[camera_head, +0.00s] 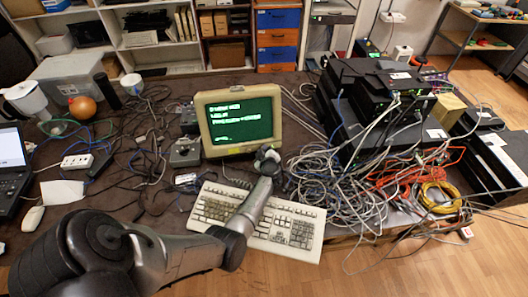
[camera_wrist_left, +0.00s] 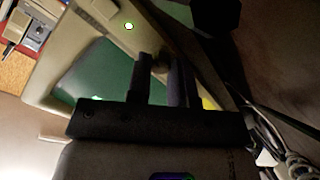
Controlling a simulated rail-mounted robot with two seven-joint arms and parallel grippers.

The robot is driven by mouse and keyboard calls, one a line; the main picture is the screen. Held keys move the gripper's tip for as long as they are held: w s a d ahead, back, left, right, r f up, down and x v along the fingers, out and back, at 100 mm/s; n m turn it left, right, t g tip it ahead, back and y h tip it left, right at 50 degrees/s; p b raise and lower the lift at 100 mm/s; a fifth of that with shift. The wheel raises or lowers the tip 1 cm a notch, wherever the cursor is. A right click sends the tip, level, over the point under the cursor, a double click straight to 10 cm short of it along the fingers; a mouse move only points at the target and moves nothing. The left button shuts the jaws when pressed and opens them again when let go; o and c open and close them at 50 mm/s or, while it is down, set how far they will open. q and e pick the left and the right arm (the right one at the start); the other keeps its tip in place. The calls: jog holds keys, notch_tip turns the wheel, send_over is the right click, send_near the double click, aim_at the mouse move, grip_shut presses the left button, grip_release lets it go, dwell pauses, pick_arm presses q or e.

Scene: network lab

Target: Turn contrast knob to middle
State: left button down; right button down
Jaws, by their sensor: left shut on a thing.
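The beige monitor (camera_head: 202,125) stands behind the keyboard, its green screen (camera_head: 240,118) lit with lines of text. My left gripper (camera_head: 267,157) is at the monitor's lower right front corner. My right gripper is in neither view.
A beige keyboard (camera_head: 303,233) lies under my left forearm. Tangled cables (camera_head: 325,175) and stacked black network boxes (camera_head: 375,85) crowd the right. A joystick-like grey box (camera_head: 184,152) stands left of the monitor, with more loose cables on the dark table there.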

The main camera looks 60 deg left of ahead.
pick_arm(q)
jog(key=shift+n, duration=0.3)
jog(key=n, duration=0.6)
jog(key=shift+n, duration=0.4)
jog(key=n, duration=0.3)
jog(key=shift+n, duration=0.3)
jog(key=n+b, duration=0.1)
jog(key=n, duration=0.3)
jog(key=shift+f+b, duration=0.1)
jog(key=shift+b, duration=0.2)
jog(key=n+b, duration=0.1)
jog(key=n, duration=0.4)
jog(key=shift+n+b, duration=0.4)
jog(key=c, duration=1)
grip_release()
